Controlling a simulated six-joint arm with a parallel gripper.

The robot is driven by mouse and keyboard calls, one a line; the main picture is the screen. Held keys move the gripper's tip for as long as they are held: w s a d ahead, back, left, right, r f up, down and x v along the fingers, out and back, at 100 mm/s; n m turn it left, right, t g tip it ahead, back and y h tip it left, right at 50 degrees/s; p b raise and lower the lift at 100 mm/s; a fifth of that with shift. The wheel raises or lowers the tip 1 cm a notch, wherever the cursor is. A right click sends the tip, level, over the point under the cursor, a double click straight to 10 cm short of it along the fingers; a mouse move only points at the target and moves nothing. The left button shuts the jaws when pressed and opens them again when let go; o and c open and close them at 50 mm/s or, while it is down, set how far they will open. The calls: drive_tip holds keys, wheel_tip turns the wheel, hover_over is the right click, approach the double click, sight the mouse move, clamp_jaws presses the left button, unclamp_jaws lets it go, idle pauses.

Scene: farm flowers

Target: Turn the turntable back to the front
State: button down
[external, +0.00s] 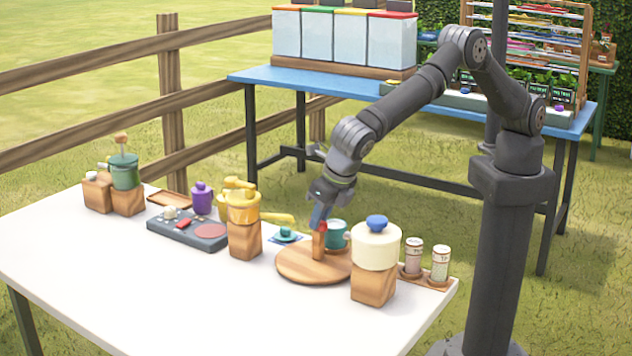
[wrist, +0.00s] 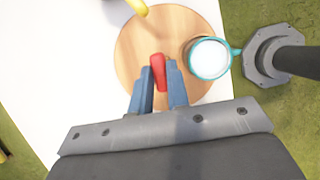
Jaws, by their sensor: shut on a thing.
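The turntable is a round wooden disc (external: 300,268) on the white table; it also shows in the wrist view (wrist: 190,25). An upright wooden peg (external: 319,246) with a red top stands on it. My gripper (external: 320,217) reaches down from above, its blue fingers shut on the red-topped peg. In the wrist view the red top (wrist: 158,72) sits between my fingertips. A teal mug (external: 337,236) with pale contents is at the disc's right edge in the wrist view (wrist: 209,58); I cannot tell whether it rests on the disc.
A cream pot with a blue knob (external: 376,252) on a wooden block stands close right of the disc. A yellow pot (external: 243,208) on a block stands left, its handle pointing toward the disc. Two jars (external: 440,263) stand right. The front table area is clear.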

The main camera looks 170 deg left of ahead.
drive_tip(key=shift+n, duration=0.3)
drive_tip(key=c, duration=1.4)
unclamp_jaws()
drive_tip(key=shift+r, duration=0.15)
drive_tip(key=v, duration=1.7)
drive_tip(key=shift+a, duration=0.2)
drive_tip(key=x, duration=1.7)
drive_tip(key=shift+d, duration=0.2)
